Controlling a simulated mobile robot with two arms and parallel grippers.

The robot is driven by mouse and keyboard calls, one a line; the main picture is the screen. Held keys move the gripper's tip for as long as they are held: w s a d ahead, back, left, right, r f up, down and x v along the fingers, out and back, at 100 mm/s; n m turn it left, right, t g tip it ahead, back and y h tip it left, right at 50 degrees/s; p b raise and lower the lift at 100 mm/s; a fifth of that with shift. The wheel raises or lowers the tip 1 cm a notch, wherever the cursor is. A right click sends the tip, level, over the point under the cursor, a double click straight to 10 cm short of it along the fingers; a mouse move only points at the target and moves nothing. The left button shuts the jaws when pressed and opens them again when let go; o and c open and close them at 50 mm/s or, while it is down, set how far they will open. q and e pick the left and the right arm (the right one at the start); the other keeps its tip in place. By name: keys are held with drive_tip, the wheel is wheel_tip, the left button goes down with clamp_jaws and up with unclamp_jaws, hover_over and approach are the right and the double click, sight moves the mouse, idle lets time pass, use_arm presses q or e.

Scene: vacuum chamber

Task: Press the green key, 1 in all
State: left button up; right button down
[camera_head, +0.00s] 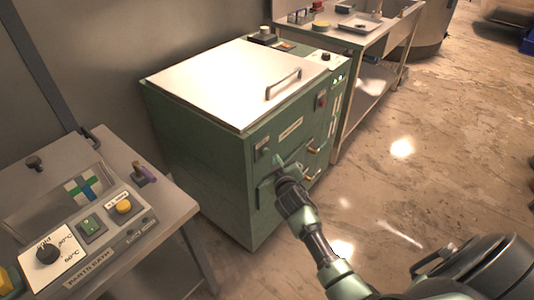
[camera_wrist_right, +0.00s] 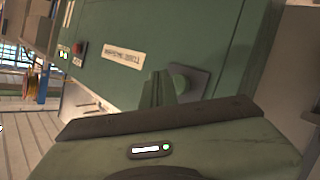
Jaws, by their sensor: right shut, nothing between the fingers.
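A green round key (camera_wrist_right: 181,82) sits on a dark plate (camera_wrist_right: 200,77) on the front of the green cabinet (camera_wrist_right: 225,35). In the head view this dark plate (camera_head: 262,148) is at the upper left of the cabinet front. My right gripper (camera_head: 277,161) is shut and empty, its tips close in front of the plate. In the wrist view the fingertips (camera_wrist_right: 163,84) stand right beside the key and overlap it; I cannot tell whether they touch it. My left gripper is not in view.
The cabinet (camera_head: 215,190) has a pale lid with a handle (camera_head: 284,84), a red switch (camera_head: 321,100) and brass knobs. The left bench (camera_head: 160,205) carries a dial (camera_head: 47,252) and a yellow button (camera_head: 124,207). A steel table (camera_head: 345,45) stands behind.

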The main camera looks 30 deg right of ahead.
drive_tip(key=s, duration=0.1)
drive_tip(key=s+d+p, duration=0.1)
drive_tip(key=s, duration=0.2)
drive_tip(key=shift+s+d+p, duration=0.1)
drive_tip(key=shift+d+p, duration=0.2)
drive_tip(key=shift+d, duration=0.1)
idle(0.5)
drive_tip(key=s+a+f+g+y, duration=0.1)
drive_tip(key=s+a+f+g, duration=0.15)
drive_tip(key=s+f, duration=0.55)
drive_tip(key=s+a+f+n+g+y, duration=0.15)
drive_tip(key=s+a+f, duration=0.3)
drive_tip(key=f, duration=0.75)
drive_tip(key=s+a+f+m+g+y, duration=0.1)
drive_tip(key=s+a+f+g+y, duration=0.15)
drive_tip(key=s+f, duration=0.6)
drive_tip(key=s+a+f+g, duration=0.1)
drive_tip(key=s+f+g, duration=0.1)
drive_tip(key=s+f, duration=0.3)
drive_tip(key=s+a+f+g, duration=0.2)
drive_tip(key=s+f, duration=0.2)
drive_tip(key=s, duration=1)
drive_tip(key=s+a+f+g, duration=0.1)
drive_tip(key=s+f, duration=0.4)
drive_tip(key=s, duration=0.5)
drive_tip(key=shift+s+a+f+g, duration=0.2)
drive_tip(key=shift+a+f+g, duration=0.1)
drive_tip(key=shift+g, duration=0.25)
